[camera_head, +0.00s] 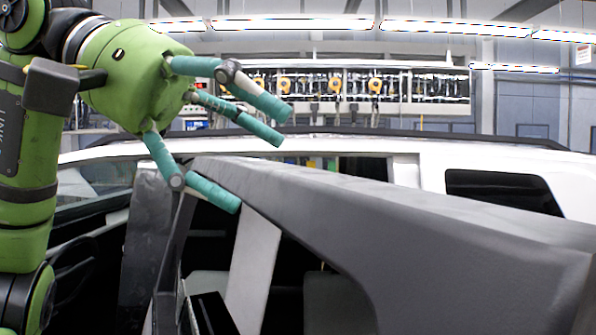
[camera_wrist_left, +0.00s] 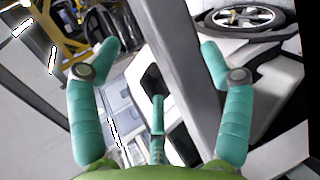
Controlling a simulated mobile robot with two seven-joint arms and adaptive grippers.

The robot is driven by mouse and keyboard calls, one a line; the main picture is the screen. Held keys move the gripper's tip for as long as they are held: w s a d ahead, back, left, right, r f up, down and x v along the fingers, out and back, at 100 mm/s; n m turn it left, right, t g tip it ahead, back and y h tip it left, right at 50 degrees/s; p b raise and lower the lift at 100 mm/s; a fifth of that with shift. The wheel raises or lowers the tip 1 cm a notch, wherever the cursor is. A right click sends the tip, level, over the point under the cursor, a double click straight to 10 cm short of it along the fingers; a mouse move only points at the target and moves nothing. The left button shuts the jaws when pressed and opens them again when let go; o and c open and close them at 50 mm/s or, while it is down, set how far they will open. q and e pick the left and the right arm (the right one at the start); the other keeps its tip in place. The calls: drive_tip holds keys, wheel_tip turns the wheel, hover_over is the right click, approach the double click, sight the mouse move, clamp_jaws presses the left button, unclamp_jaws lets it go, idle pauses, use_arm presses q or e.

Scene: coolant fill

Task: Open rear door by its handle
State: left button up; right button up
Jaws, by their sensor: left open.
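My left gripper (camera_head: 262,155) has a green palm and three teal fingers. They are spread apart with nothing between them that I can see held. It hangs at upper left, by the upper corner of a large dark-grey frame (camera_head: 440,235), which looks like part of the door; I cannot tell whether they touch. In the left wrist view the open fingers (camera_wrist_left: 160,65) show on both sides of a slanting grey bar (camera_wrist_left: 178,60). I cannot make out the rear door's handle in either view. My right gripper is not in view.
A white car body (camera_head: 440,165) with dark windows stands behind the grey frame. The left wrist view shows a wheel (camera_wrist_left: 243,18) at upper right and a yellow frame (camera_wrist_left: 72,45) at upper left. A rack with yellow-orange parts (camera_head: 335,86) is at the back wall.

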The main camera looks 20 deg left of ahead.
use_arm(q)
drive_tip(key=v, duration=0.5)
drive_tip(key=shift+s+a+r, duration=0.1)
drive_tip(key=shift+a, duration=0.1)
drive_tip(key=shift+r, duration=0.15)
